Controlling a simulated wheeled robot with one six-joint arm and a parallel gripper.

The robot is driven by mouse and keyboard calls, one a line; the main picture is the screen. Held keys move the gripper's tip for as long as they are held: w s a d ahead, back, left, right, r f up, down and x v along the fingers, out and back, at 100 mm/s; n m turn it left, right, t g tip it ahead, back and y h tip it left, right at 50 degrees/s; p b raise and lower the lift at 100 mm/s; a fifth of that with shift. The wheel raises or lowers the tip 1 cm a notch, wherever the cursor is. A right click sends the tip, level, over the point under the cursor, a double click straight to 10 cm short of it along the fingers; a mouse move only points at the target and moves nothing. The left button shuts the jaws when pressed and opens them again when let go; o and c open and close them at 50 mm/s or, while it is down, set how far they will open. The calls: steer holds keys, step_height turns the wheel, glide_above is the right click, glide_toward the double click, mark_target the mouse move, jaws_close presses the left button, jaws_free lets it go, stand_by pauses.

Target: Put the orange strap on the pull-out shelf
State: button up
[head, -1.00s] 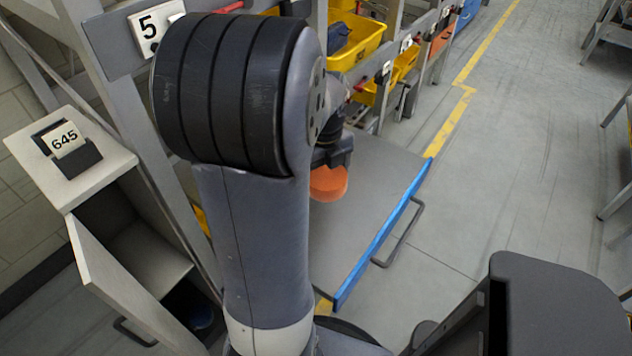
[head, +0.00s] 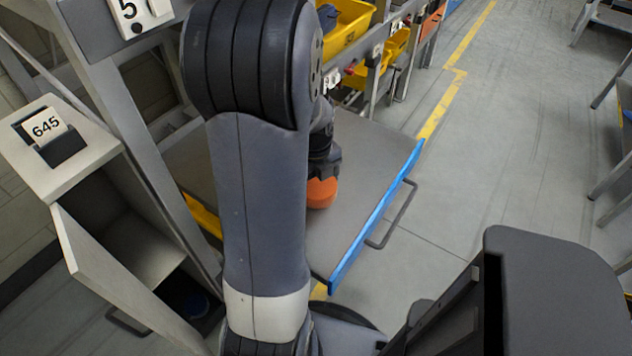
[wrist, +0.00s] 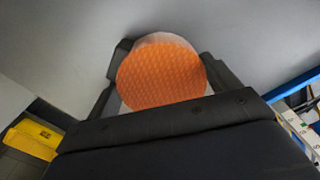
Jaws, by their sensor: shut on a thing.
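The orange strap (head: 321,192) is a round orange roll, partly hidden behind my arm in the head view. In the wrist view the orange strap (wrist: 162,75) sits between the two dark fingers of my gripper (wrist: 165,82), which is shut on it. The pull-out shelf (head: 360,205) is a grey board with a blue front edge and a grey handle, and it is pulled out. The strap shows over the shelf's surface, close to it. I cannot tell whether it touches the shelf.
A small cabinet with an open door (head: 110,262) and a 645 label (head: 47,128) stands at the left. Yellow bins (head: 348,28) stand on the rack beyond the shelf. The visible shelf surface around the strap is clear. Open floor lies to the right.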

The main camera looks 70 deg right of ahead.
mark_target(315, 183)
steer(key=o, duration=1)
step_height(315, 183, up, 12)
steer(key=shift+w+a+r+p, duration=0.1)
steer(key=shift+r+p, duration=0.05)
steer(key=shift+p, duration=0.95)
